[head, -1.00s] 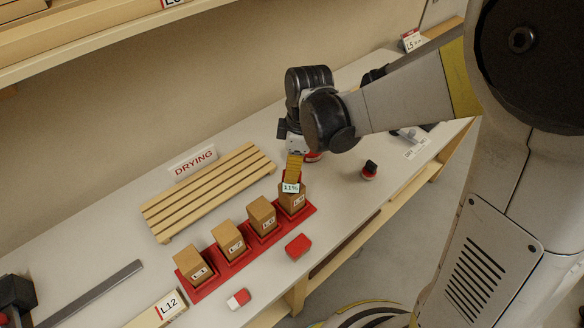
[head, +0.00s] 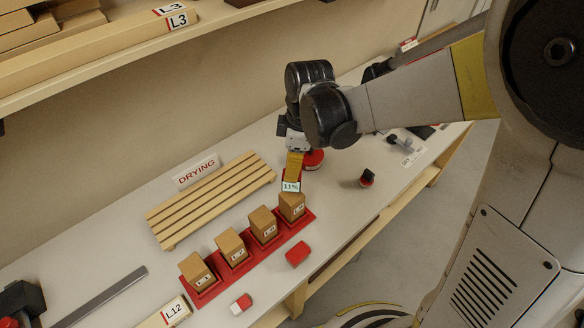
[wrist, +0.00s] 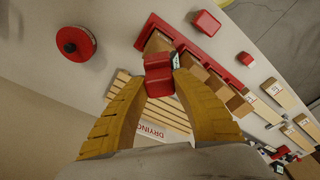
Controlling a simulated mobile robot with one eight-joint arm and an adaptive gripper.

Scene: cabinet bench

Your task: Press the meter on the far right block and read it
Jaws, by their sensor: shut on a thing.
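My gripper (head: 293,168) is shut on a red meter (wrist: 158,80), which shows between the yellow fingertips in the wrist view. The meter's small pale display (head: 291,186) faces the head camera and reads 11%. The far right block (head: 292,208) is a brown wooden block with a white label, standing at the right end of a red rack (head: 231,274). The meter is over the back of that block's top, seemingly slightly above it; contact cannot be told. Three similar labelled blocks (head: 263,224) stand to its left in the rack.
A slatted wooden rack (head: 210,200) with a DRYING sign (head: 197,171) lies behind. A red box (head: 297,253), a red-and-white piece (head: 241,303) and a black-and-red item (head: 366,178) lie in front and right. A round red thing (wrist: 76,43) with a black knob is near my gripper.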

